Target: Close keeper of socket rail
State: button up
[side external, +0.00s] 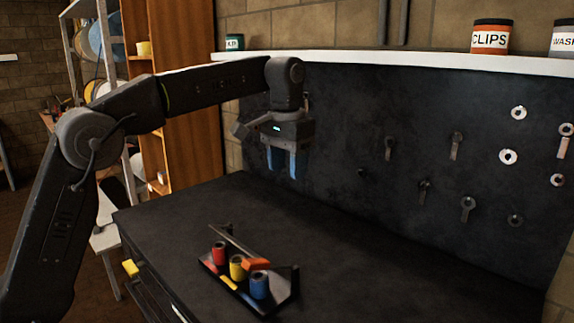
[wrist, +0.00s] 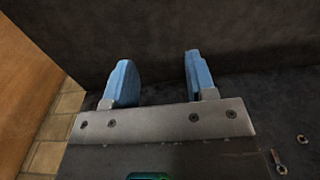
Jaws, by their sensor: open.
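The socket rail (side external: 282,302) is a dark tray on the bench top, holding a red socket (side external: 219,253), a yellow socket (side external: 238,267) and a blue socket (side external: 259,285). The keeper (side external: 236,243) looks like a thin grey bar with an orange end (side external: 255,264), slanting behind and above the sockets. It seems raised, but I cannot tell its exact angle. My gripper (side external: 282,166) is open and empty, pointing down well above and behind the rail. Its blue fingers stand apart in the wrist view (wrist: 160,78), where the rail does not show.
The dark bench top (side external: 340,250) is clear around the rail. A dark wall panel (side external: 400,130) with hanging tools and rings rises behind it. A white shelf (side external: 400,60) carries a CLIPS tin (side external: 491,38). A wooden cabinet (side external: 180,110) stands to the left.

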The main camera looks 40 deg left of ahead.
aim_at(254, 260)
jog(key=s+f+g, duration=0.1)
jog(key=s+f, duration=0.2)
jog(key=f, duration=0.3)
jog(key=s+f+g, duration=0.2)
jog(key=s+f, duration=0.1)
jog(key=f, duration=0.3)
jog(key=s+f+g, duration=0.1)
jog(key=s+f, duration=0.2)
jog(key=f, duration=0.3)
jog(key=shift+s+f+g, duration=0.3)
jog(key=shift+s, duration=0.1)
grip_shut()
